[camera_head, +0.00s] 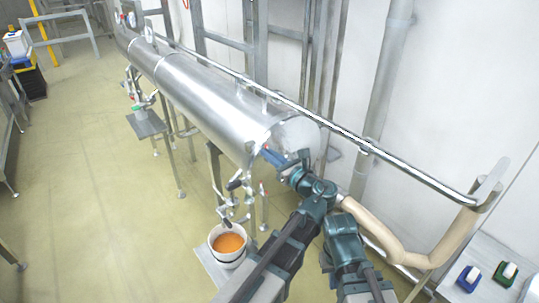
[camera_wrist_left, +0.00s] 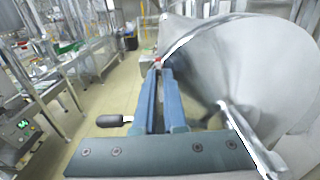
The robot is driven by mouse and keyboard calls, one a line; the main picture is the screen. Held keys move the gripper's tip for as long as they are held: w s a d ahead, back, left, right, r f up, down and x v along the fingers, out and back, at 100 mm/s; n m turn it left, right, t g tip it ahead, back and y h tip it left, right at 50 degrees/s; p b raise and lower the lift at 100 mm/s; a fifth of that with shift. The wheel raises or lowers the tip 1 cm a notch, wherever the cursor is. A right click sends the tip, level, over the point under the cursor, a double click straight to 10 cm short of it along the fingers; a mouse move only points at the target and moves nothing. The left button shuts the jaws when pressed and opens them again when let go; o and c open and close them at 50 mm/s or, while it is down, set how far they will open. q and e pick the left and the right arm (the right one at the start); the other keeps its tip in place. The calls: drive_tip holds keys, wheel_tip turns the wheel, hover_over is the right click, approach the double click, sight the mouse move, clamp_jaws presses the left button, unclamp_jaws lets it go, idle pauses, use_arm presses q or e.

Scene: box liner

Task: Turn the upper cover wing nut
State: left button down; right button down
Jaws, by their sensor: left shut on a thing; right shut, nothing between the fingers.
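A long steel cylinder (camera_head: 205,92) runs from the back left towards me, with its round end cover (camera_head: 298,134) facing me. My left gripper (camera_head: 272,156) is at the left edge of that cover. In the left wrist view the blue fingers of this gripper (camera_wrist_left: 160,68) are close together, their tips at the rim beside the pale metal cover (camera_wrist_left: 245,65). They are shut on a small part that I take to be the wing nut; it is mostly hidden. My right arm rises beside the left one, and its gripper cannot be made out.
A white bucket (camera_head: 218,232) with orange liquid stands below valves at the cylinder's front end. A steel rail (camera_head: 385,153) and a beige pipe (camera_head: 375,225) run on the right. A black handle (camera_wrist_left: 112,121) shows in the left wrist view. The floor (camera_head: 110,190) to the left is clear.

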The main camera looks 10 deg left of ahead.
use_arm(q)
drive_tip(key=shift+n, duration=0.3)
drive_tip(key=shift+s+a+f+n+b, duration=0.1)
drive_tip(key=shift+f+n, duration=0.05)
drive_tip(key=shift+n, duration=2.9)
drive_tip(key=shift+s+f+n+b, duration=0.1)
drive_tip(key=shift+n+b, duration=0.05)
drive_tip(key=shift+n, duration=2.85)
drive_tip(key=shift+s+a+f+n+b, duration=0.1)
drive_tip(key=shift+f+n, duration=0.05)
drive_tip(key=shift+n, duration=2.9)
drive_tip(key=c, duration=1)
unclamp_jaws()
